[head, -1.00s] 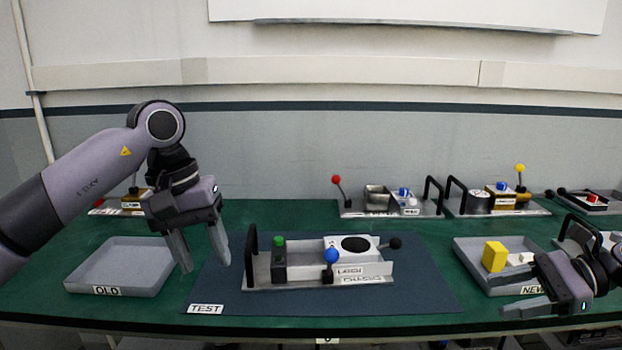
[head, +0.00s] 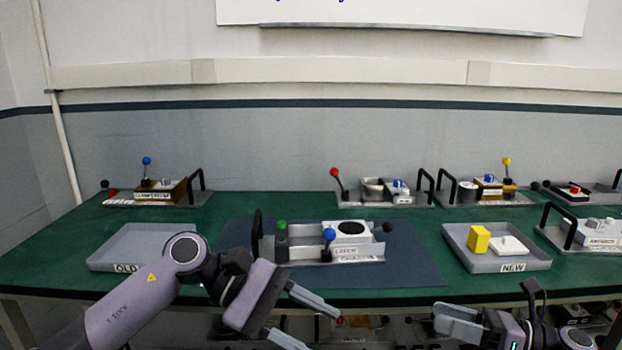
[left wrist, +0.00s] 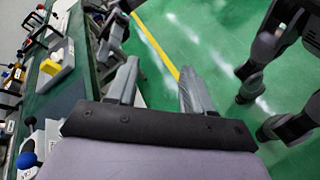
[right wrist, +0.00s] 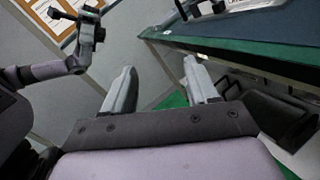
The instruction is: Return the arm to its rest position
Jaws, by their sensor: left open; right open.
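My left gripper (head: 310,318) is open and empty, low in front of the table's front edge in the head view. Its two fingers show apart in the left wrist view (left wrist: 158,88), with green floor between and beyond them. My right gripper (head: 455,325) is at the lower right of the head view, also in front of the table edge. It is open and empty; its fingers stand apart in the right wrist view (right wrist: 160,88). The fixture with green and blue knobs (head: 352,252) stands on the dark test mat (head: 415,270), clear of both grippers.
The OLD tray (head: 110,262) at left looks empty. The NEW tray (head: 470,262) at right holds a yellow block (head: 478,239) and a white piece (head: 509,246). Several lever fixtures line the table's back. Shelf items show below the table edge.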

